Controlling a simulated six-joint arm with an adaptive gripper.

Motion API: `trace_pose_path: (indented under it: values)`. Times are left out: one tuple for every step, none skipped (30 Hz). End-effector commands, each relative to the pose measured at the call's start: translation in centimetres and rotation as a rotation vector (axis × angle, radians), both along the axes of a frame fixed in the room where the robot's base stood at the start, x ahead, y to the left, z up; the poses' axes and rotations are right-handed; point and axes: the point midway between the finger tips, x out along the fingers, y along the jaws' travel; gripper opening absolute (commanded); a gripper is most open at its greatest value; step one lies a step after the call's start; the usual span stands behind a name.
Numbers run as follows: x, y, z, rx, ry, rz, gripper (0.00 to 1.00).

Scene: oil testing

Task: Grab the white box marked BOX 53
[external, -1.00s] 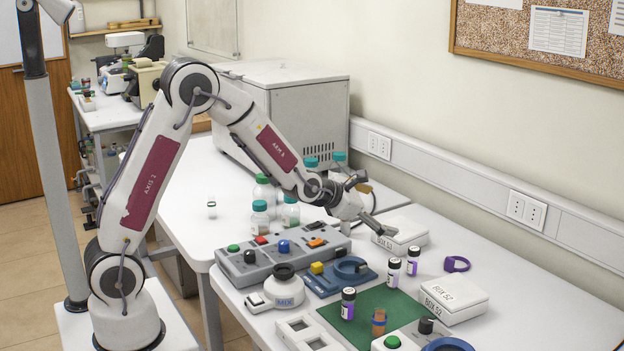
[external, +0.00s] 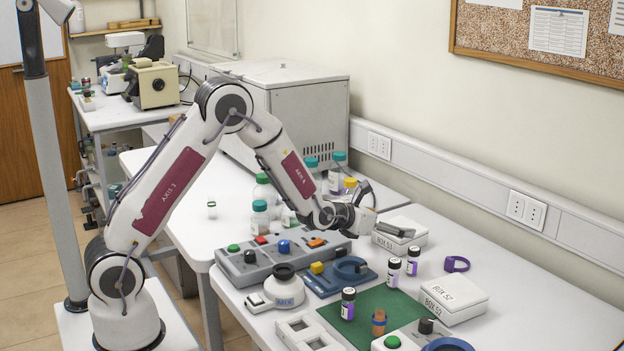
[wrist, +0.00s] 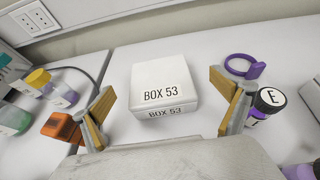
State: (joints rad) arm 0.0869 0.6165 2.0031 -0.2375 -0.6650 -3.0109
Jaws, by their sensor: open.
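The white box marked BOX 53 (wrist: 163,78) lies flat and closed on the white table, in the middle of the wrist view, its label facing me. In the external view BOX 53 (external: 412,240) sits toward the back of the table, partly covered by my gripper (external: 397,230). In the wrist view my gripper (wrist: 162,103) is open and empty. Its two yellow-padded fingers appear on either side of the box, with a gap to each side of it. I cannot tell how high the fingertips are above the table.
Right of the box in the wrist view are a purple ring (wrist: 244,67) and a dark-capped vial marked E (wrist: 266,104). An orange item (wrist: 62,127) is by the left finger. Another white box, BOX 52 (external: 455,299), stands nearer the front. The wall trunking (external: 480,185) runs behind.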

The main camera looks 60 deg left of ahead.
Motion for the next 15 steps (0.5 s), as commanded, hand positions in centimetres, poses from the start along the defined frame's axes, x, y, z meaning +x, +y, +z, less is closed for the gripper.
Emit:
trace_pose_path:
  values:
    - [0.2,0.0,-0.2,0.000,0.001,0.000,0.99]
    - [0.4,0.1,-0.3,0.000,0.001,0.000,0.99]
    - [0.6,0.1,-0.4,0.000,0.001,0.000,0.99]
    - [0.8,0.1,-0.4,0.000,0.001,0.000,0.99]
    - [1.0,0.1,-0.5,0.000,0.001,0.000,0.99]
    - [1.3,0.1,-0.6,0.000,0.001,0.000,0.99]
    - [1.5,0.2,-0.7,0.000,0.001,0.000,0.99]
    - [1.7,0.2,-0.8,0.000,0.001,0.000,0.99]
    - [1.8,0.2,-0.9,0.000,0.002,0.000,0.99]
    - [1.9,0.2,-1.0,0.000,0.001,0.000,0.99]
    - [2.0,0.2,-1.0,0.000,0.001,0.000,0.99]
    - [2.1,0.2,-1.0,0.000,0.001,0.000,0.99]
    - [2.2,0.2,-1.0,0.000,0.000,-0.001,0.99]
    - [2.2,0.2,-1.0,0.000,0.000,-0.001,0.99]
    - [2.2,0.2,-1.0,0.000,0.000,-0.001,0.99]
